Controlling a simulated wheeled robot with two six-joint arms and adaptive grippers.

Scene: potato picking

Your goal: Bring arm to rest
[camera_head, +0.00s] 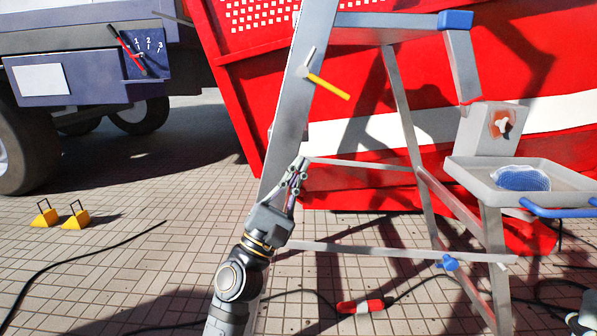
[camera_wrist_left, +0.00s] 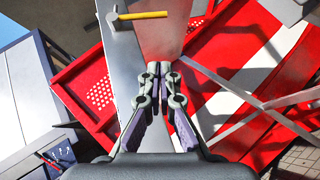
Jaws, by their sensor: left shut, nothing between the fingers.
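My left arm comes up from the bottom middle of the head view. Its left gripper (camera_head: 300,166) is raised in front of the grey metal frame (camera_head: 300,95). In the left wrist view the gripper (camera_wrist_left: 158,70) has its fingertips together, with nothing between them. A lever or tool with a yellow handle (camera_head: 328,86) is on the frame above the gripper, and it also shows in the left wrist view (camera_wrist_left: 143,15).
A red crate (camera_head: 365,90) stands behind the frame. A grey tray (camera_head: 475,185) with a blue net is at the right. A blue panel with numbers and a red lever (camera_head: 130,50) is on the vehicle at the left. Yellow wheel chocks (camera_head: 76,218) and cables lie on the paving.

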